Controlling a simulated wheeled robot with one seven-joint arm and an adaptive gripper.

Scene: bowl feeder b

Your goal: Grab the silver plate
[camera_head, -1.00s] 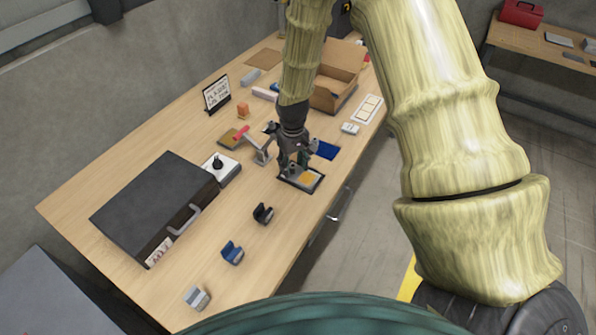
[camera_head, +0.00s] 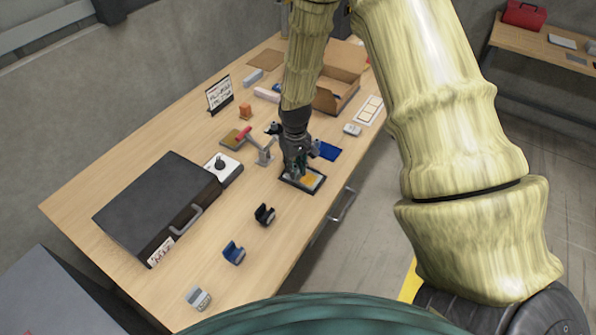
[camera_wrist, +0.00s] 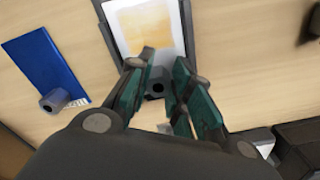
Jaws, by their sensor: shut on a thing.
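My gripper (camera_wrist: 157,85) is shut on a small silver-grey piece with a dark round hole (camera_wrist: 157,72), seen between its fingertips in the wrist view. This looks like the silver plate, but its full shape is hidden by the fingers. The gripper is just above the near end of a dark-rimmed tray (camera_wrist: 184,12), which holds a white and orange sheet (camera_wrist: 145,28). In the head view my gripper (camera_head: 295,172) is at the tray's left side (camera_head: 288,183), and the held piece cannot be made out there.
A blue mat (camera_head: 327,150) lies just behind the tray, and a grey clamp stand with a red handle (camera_head: 262,155) stands to the left. A black case (camera_head: 155,205) and black (camera_head: 264,214) and blue (camera_head: 233,253) holders are on the table. An open cardboard box (camera_head: 335,92) is behind.

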